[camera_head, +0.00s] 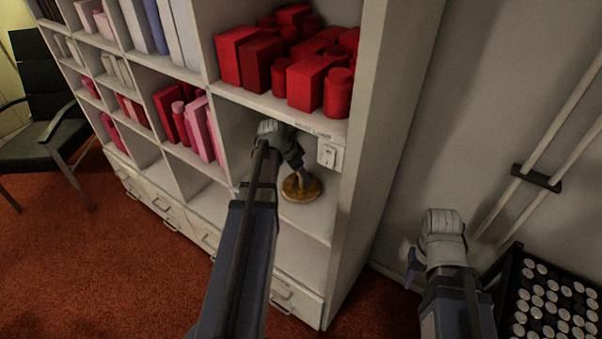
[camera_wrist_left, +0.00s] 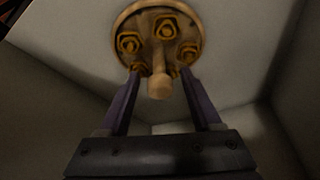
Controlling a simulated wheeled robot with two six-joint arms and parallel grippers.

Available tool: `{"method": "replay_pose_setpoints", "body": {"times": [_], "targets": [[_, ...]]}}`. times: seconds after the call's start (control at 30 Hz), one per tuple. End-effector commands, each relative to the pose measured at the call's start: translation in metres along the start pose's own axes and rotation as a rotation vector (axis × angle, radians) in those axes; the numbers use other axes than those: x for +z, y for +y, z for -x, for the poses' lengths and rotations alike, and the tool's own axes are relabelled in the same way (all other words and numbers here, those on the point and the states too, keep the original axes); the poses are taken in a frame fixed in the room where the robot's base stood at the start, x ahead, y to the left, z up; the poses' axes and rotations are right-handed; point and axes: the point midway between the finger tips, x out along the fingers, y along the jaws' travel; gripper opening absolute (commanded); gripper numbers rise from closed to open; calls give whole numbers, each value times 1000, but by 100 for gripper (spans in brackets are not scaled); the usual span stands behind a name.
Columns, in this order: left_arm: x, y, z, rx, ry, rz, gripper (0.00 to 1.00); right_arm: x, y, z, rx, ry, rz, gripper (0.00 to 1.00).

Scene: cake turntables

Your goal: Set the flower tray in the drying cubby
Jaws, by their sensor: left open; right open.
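The flower tray (camera_head: 298,194) is a small round tan-gold disc standing on the floor of a lower shelf cubby (camera_head: 318,222). The left wrist view shows its rim (camera_wrist_left: 145,9), orange flower shapes around it, and a pale knobbed handle (camera_wrist_left: 159,88) in the middle. My left gripper (camera_head: 299,172) reaches into the cubby just above the tray. In the left wrist view its open fingers (camera_wrist_left: 161,79) stand on either side of the handle, with visible gaps. My right gripper (camera_head: 411,270) is open and empty, outside the shelf at the right.
Red boxes and jars (camera_head: 290,60) fill the cubby above. The shelf's right side panel (camera_head: 375,150) stands near my right arm. A black rack of round pieces (camera_head: 550,300) is at lower right.

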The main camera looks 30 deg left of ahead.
Motion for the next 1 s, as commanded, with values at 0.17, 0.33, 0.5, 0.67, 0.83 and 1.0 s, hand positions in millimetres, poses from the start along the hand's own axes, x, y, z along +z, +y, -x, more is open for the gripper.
{"method": "replay_pose_setpoints", "body": {"times": [0.17, 0.33, 0.5, 0.67, 0.83, 1.0], "targets": [[-2, 0, 4, 0, 0, 0, 65, 0, 0, 4, 0, 0, 0, 50], [-3, 0, 26, 0, 0, 1, 65, 2, 2, 25, 0, 0, 0, 50], [20, 2, 42, -1, 0, 5, 65, 2, 3, 31, 0, 0, 0, 50], [54, 2, 56, -2, 0, 5, 65, 2, 3, 30, 0, 0, 0, 50], [84, 1, 68, -2, 0, 4, 65, 2, 3, 30, 0, 0, 0, 50], [102, 0, 75, 0, 0, 2, 65, 2, 3, 30, 0, 0, 0, 50]]}}
